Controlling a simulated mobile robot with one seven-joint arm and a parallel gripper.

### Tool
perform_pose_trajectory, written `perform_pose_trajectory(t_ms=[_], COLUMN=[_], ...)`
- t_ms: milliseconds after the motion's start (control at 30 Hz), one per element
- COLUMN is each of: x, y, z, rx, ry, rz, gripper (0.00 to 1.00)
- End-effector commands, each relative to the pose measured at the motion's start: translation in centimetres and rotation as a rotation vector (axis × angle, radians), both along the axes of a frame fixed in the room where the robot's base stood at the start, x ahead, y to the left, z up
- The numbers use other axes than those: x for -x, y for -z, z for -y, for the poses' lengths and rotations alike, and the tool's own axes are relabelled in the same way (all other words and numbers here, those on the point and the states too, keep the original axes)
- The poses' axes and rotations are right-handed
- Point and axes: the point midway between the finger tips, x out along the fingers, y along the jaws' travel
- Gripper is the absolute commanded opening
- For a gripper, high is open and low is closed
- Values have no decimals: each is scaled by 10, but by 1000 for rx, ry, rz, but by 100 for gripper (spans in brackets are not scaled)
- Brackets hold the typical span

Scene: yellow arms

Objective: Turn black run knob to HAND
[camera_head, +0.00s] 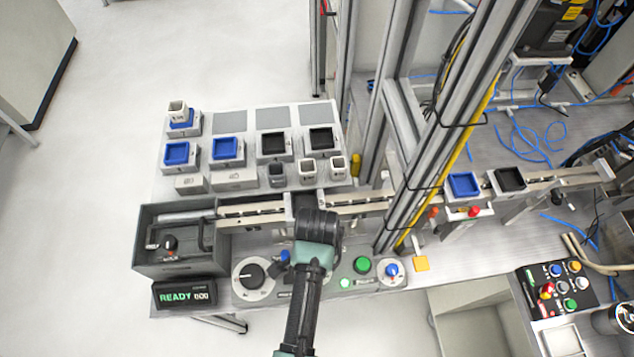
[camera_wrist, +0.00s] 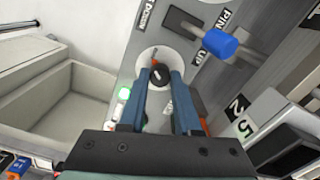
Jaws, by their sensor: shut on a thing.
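In the wrist view a round black knob (camera_wrist: 158,71) with a short white mark sits on a white round plate (camera_wrist: 148,58). My gripper (camera_wrist: 161,75) has one finger on each side of this knob and is shut on it. The white mark looks slanted. I cannot read any HAND label around the plate. In the head view my arm hides this knob and my fingertips. Another black knob (camera_head: 252,273) on a larger white dial stands to the left of my arm, apart from my gripper.
A blue-tipped lever (camera_wrist: 220,43) beside PIN and UP labels stands close to my right finger. A green lit button (camera_wrist: 125,93) is left of the fingers.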

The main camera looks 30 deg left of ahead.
Motion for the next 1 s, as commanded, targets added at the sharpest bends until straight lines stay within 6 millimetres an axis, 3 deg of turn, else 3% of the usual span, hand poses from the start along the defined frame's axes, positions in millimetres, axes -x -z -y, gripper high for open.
perform_pose_trajectory(t_ms=[1000], x=[-1], y=[-2], z=[1], rx=[1], ry=[-942], rz=[0], gripper=[0])
